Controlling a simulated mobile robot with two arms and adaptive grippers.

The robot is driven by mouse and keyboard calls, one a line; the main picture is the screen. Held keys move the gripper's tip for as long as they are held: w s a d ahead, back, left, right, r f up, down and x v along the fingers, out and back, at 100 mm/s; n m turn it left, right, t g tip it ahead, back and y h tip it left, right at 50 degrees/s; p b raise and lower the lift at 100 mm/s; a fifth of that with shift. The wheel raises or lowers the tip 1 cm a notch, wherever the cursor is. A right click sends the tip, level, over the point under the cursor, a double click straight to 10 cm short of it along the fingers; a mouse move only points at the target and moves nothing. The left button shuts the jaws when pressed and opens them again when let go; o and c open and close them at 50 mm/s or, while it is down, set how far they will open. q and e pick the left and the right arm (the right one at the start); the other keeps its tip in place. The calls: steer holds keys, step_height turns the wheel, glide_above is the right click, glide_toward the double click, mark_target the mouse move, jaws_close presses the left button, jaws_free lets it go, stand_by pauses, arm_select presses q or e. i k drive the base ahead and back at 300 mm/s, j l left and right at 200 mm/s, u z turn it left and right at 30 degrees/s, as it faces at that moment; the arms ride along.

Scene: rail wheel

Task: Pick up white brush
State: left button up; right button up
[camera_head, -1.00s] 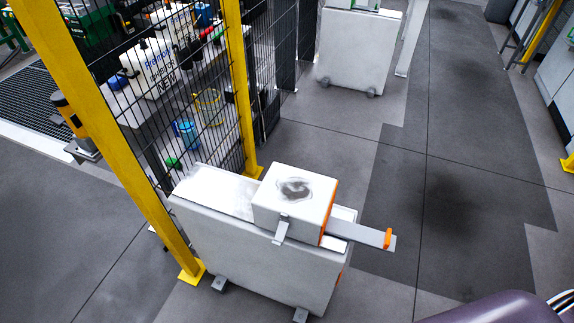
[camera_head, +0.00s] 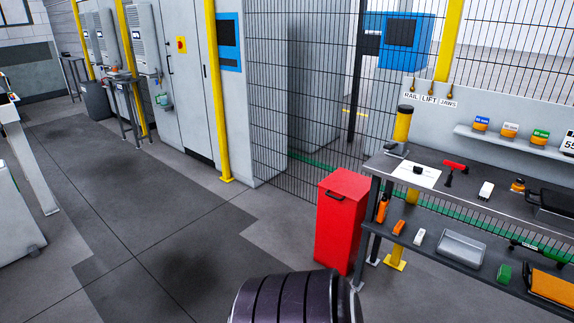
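A small white item (camera_head: 486,190) lies on the top of the grey workbench (camera_head: 459,200) at the right, and another small white item (camera_head: 419,237) lies on its lower shelf. Either could be the white brush; they are too small to tell. Neither of my grippers shows in this view, and nothing touches these items.
A red bin (camera_head: 341,222) stands at the left end of the workbench. Wire fencing and a yellow post (camera_head: 218,90) stand behind. The floor at left is open.

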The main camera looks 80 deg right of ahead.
mark_target(486, 192)
steer(key=z, duration=4)
steer(key=u, duration=3.1)
steer(key=z, duration=2.9)
